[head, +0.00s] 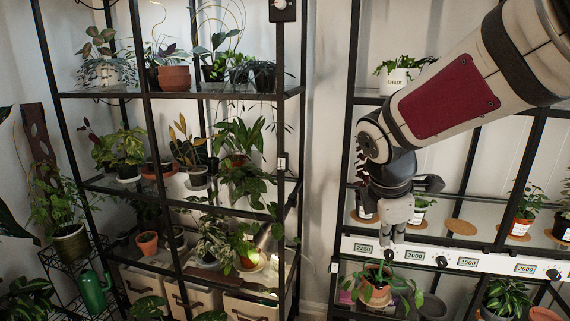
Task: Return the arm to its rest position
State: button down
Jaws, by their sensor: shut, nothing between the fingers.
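My arm (440,100), pale with a dark red panel, reaches in from the upper right corner and bends down at the wrist. My gripper (393,238) points down at the front edge of the right rack's middle shelf, shut and empty. From this view I cannot tell whether it touches the white label strip (445,258) behind it. A potted plant (377,295) in a terracotta pot sits below the gripper on the lower shelf. The wrist hides part of the shelf and of the pots behind it.
The right rack's middle shelf holds several cork mats, one bare (461,227), and small labelled pots (520,227). Dark knobs (441,261) jut from the strip. A tall black rack (145,95) full of plants stands left. A wall gap (323,150) separates the racks.

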jog(key=s+r+m+y+p, duration=0.1)
jog(key=s+r+m, duration=0.1)
jog(key=s+m, duration=0.6)
jog(key=s+a+r+m+y+p, duration=0.1)
jog(key=s+r+m+y, duration=0.1)
jog(key=s+m, duration=0.7)
jog(key=s, duration=0.8)
jog(key=shift+s+r+m+t, duration=0.2)
jog(key=shift+r+m+t, duration=0.1)
jog(key=shift+r, duration=0.05)
